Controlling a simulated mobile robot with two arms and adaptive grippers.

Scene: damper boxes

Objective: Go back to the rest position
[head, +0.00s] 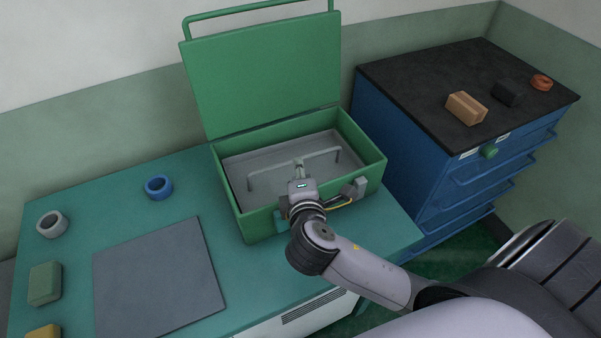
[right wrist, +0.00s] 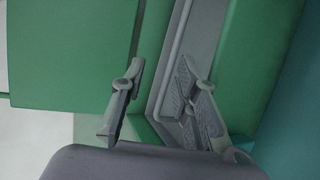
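My right gripper (head: 299,166) reaches into the open green box (head: 376,152), right by the thin grey handle (head: 322,154) that stands over the grey tray (head: 238,163). In the right wrist view the two fingers of the right gripper (right wrist: 161,70) are spread apart with no object clamped between them. A pale bar or rim runs behind the gap; I cannot tell whether it is the handle, or if a finger touches it. The raised green lid (head: 265,80) stands behind the box. My left gripper is not in view.
The teal table (head: 120,205) holds a grey mat (head: 160,275), a blue ring (head: 158,187), a white ring (head: 52,224), a green block (head: 45,283) and a yellow block (head: 44,331). A blue drawer cabinet (head: 400,150) on the right bears a tan block (head: 466,108), a black block (head: 507,93) and an orange ring (head: 541,82).

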